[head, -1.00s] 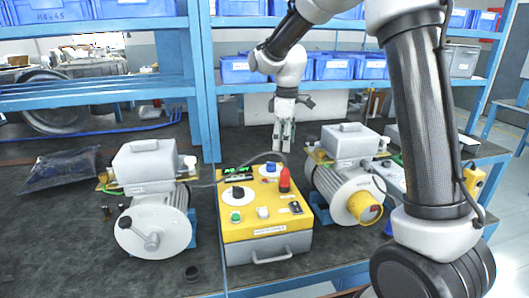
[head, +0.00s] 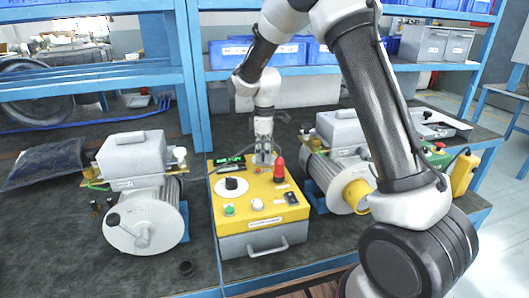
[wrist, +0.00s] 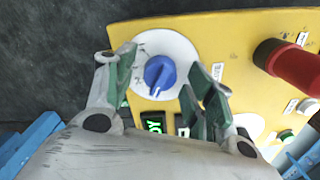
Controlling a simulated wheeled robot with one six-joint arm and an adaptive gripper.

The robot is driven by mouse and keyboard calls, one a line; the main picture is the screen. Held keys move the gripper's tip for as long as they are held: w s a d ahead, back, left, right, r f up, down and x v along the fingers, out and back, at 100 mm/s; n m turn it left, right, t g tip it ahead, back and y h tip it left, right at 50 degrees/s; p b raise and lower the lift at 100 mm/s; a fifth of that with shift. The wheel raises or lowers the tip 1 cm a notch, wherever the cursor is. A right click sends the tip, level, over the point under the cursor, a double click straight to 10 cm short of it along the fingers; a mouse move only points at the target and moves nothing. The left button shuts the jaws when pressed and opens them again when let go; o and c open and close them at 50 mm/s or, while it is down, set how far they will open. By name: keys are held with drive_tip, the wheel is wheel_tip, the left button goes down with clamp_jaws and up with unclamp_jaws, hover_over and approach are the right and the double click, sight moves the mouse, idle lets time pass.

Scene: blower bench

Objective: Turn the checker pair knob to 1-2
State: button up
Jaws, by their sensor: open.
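The checker is a yellow-topped box (head: 262,215) with a grey front on the bench. In the wrist view a blue knob (wrist: 160,74) sits on a white round dial (wrist: 146,48) on its top. The knob's white mark points toward the lower edge of the picture, slightly left; the dial's markings are too small to read. My gripper (wrist: 163,68) is open, with one finger on each side of the blue knob and gaps between. In the head view my gripper (head: 264,160) is over the back of the box and hides the blue knob.
A red knob or button (head: 278,170) stands tall close to my gripper. A black knob (head: 232,184) on a white dial and a green display (head: 230,161) are left of it. Blower motors stand left (head: 146,215) and right (head: 343,170) of the box. Shelf uprights rise behind.

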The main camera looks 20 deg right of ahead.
drive_tip(key=c, duration=1)
drive_tip(key=shift+m, duration=0.4)
drive_tip(key=m, duration=0.3)
drive_tip(key=shift+m, duration=2)
